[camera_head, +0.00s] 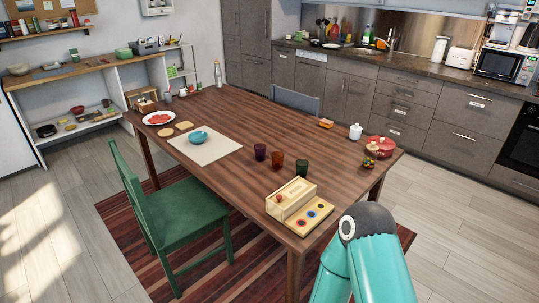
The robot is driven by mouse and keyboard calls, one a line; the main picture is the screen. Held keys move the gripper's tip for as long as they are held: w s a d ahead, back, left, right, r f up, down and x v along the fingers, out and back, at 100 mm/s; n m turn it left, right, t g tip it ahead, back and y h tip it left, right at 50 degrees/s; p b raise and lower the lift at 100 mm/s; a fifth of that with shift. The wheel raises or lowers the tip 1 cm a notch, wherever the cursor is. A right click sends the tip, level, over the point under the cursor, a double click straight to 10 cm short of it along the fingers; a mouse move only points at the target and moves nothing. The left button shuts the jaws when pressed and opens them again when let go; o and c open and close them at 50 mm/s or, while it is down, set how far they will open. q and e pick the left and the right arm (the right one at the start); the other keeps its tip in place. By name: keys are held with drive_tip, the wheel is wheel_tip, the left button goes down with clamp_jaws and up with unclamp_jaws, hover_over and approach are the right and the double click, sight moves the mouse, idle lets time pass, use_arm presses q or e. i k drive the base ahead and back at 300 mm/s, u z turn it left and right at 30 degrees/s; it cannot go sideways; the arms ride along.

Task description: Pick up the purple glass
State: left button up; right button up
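The purple glass (260,152) stands upright on the wooden table (222,115), a little right of the table's middle. It is the leftmost of three small glasses in a slanting row. A reddish-brown glass (278,159) stands just to its right, and a dark green glass (302,168) stands right of that. The purple glass shows whole and nothing touches it. A turquoise link of my own arm rises at the bottom right, well apart from the glasses. Neither of my grippers shows in this view.
A wooden box with coloured discs (297,205) sits at the table's near right corner. A blue bowl (199,137) rests on a pale mat left of the glasses. A red pot (379,146) stands at the right end. A green chair (183,209) stands at the near side.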

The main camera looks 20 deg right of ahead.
sight(260, 153)
drive_tip(key=u, duration=0.05)
drive_tip(key=i, duration=1)
drive_tip(key=z, duration=0.05)
